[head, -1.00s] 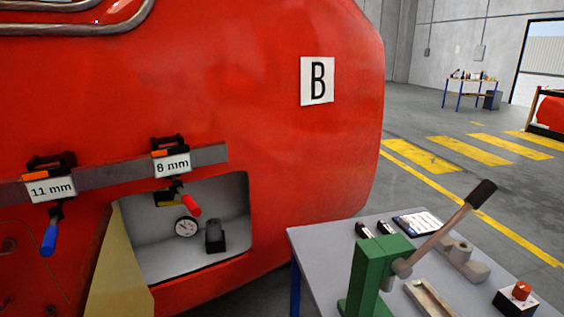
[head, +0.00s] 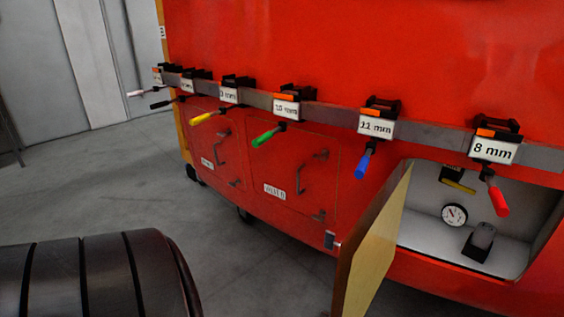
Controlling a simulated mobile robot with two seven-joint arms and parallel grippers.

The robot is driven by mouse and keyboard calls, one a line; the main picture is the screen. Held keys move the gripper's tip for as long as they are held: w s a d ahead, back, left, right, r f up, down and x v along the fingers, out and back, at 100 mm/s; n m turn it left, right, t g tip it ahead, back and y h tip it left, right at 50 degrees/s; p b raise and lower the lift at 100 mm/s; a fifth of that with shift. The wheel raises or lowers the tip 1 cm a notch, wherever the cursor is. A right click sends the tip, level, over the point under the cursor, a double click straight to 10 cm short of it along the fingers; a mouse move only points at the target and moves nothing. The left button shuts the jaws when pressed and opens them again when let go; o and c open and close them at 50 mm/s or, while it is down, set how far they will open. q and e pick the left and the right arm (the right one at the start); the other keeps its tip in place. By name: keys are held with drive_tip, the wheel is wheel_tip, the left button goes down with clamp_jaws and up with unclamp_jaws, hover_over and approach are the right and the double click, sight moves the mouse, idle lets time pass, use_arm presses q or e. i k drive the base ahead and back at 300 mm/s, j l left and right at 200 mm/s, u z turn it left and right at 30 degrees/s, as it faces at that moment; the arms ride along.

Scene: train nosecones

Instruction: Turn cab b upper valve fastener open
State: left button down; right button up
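The red cab front (head: 350,40) fills the right of the head view. An open compartment (head: 425,215) at the lower right holds a round gauge (head: 454,215), a dark block-like fitting (head: 479,240) and a yellow bar (head: 458,185) near its top. Its door (head: 372,250) stands open on the left. Two closed panels (head: 275,160) (head: 200,130) with dark handles lie further left. No part is marked as the upper valve fastener, so I cannot tell which it is. Neither gripper is in view.
A rail (head: 340,118) above carries several tools with coloured handles, including one labelled 8 mm (head: 493,150) with a red handle hanging before the compartment and one labelled 11 mm (head: 376,127) with a blue handle. Grey floor (head: 90,190) is open at left.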

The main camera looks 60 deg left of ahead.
sight(320, 158)
drive_tip(key=u, duration=1.7)
